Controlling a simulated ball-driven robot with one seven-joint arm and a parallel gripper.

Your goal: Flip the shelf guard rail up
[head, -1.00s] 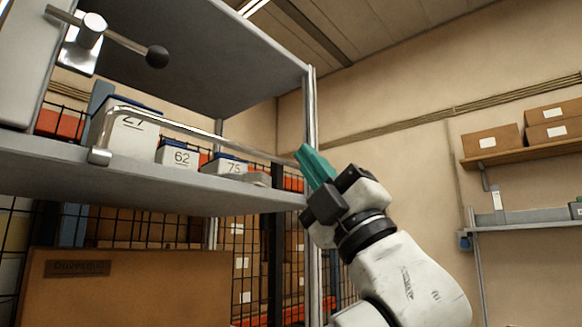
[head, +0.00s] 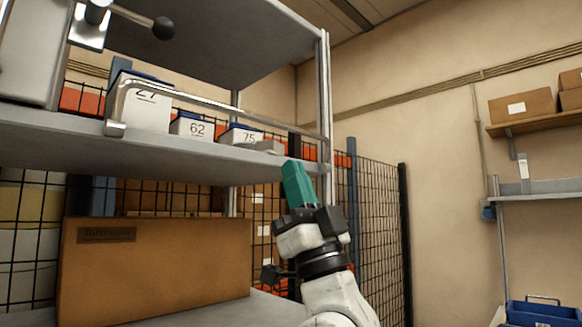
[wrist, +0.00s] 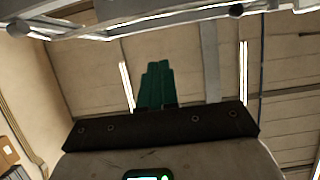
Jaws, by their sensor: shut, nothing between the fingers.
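The shelf guard rail (head: 222,104) is a shiny bent metal bar at the front edge of the grey shelf (head: 60,145) in the head view. Its left end bends down to a pivot block (head: 115,128) on the shelf edge. The long bar stands above the shelf surface, across the fronts of the boxes, and runs to the right-hand post. My gripper (head: 292,165), with teal fingers, points up, shut and empty, below the rail's right part and apart from it. In the wrist view the teal fingers (wrist: 155,75) are together, with metal bars along the top.
White numbered boxes (head: 196,127) with blue lids stand behind the rail. A lever with a dark knob (head: 163,28) hangs at upper left. The right-hand shelf post (head: 325,100) is close to my gripper. A large cardboard box (head: 160,275) sits below; open room lies to the right.

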